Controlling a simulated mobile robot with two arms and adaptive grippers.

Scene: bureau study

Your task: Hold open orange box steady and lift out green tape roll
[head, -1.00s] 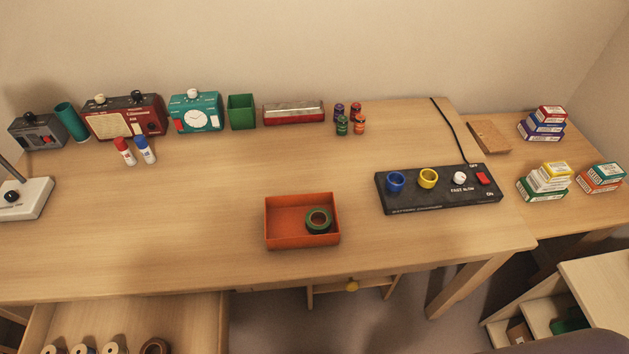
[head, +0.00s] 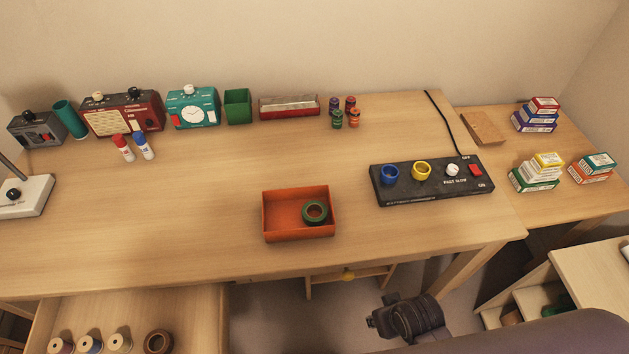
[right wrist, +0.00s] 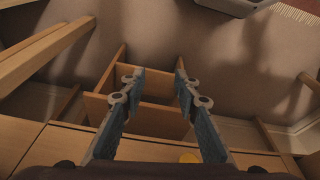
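The open orange box (head: 283,232) stands on the desk near its front edge in the head view. The green tape roll (head: 306,218) lies inside it, in the right part of the box. My right arm shows at the bottom right of the head view, below the desk's front edge; its fingertips cannot be made out there. In the right wrist view my right gripper (right wrist: 153,82) is open and empty, with its two fingers well apart over the floor and the desk's underside. My left gripper is not in view.
An open drawer (head: 190,320) with several spools juts out at lower left. Desk around the box is clear.

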